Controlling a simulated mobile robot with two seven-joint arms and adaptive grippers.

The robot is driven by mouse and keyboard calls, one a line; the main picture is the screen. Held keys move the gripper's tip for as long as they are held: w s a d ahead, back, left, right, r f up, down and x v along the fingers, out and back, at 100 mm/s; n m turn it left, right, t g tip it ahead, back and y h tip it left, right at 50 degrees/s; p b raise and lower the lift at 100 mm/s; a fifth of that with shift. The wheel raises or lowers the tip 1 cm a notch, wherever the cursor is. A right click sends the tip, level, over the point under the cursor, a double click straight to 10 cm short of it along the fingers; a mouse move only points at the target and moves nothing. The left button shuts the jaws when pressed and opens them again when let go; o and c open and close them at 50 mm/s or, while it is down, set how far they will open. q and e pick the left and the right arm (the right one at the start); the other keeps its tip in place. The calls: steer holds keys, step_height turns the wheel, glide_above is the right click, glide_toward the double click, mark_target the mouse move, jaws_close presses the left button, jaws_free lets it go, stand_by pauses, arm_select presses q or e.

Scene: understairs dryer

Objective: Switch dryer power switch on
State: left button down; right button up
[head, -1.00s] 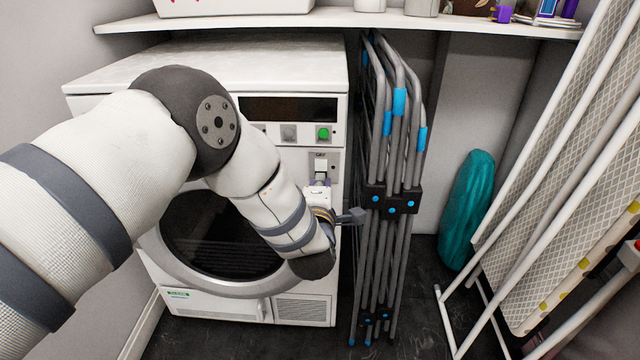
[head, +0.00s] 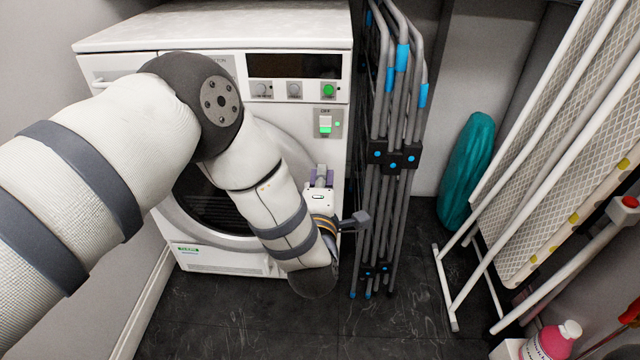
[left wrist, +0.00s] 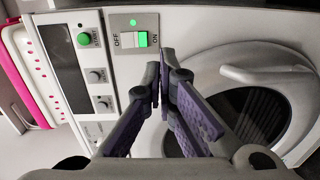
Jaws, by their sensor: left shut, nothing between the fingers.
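The dryer power switch (head: 325,124) is a rocker on a small grey plate at the dryer's right front, with OFF above it. A green part shows at its lower end, and a green lamp (head: 338,124) beside it is lit. In the left wrist view the switch (left wrist: 141,39) lies between the OFF and ON labels, green beside white, with the lamp (left wrist: 133,22) lit. My left gripper (head: 321,173) is shut and empty, below the switch and apart from it. Its purple fingers (left wrist: 165,62) meet near the plate in the wrist view. My right gripper is out of view.
The white dryer (head: 225,28) has a round door, partly hidden by my left arm. A folded grey drying rack (head: 395,160) stands close at its right. A teal bag-like object (head: 466,170) and a leaning ironing board (head: 560,130) are farther right.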

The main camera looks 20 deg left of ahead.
arm_select(q)
steer(key=shift+v, duration=1.4)
steer(key=shift+f, duration=0.15)
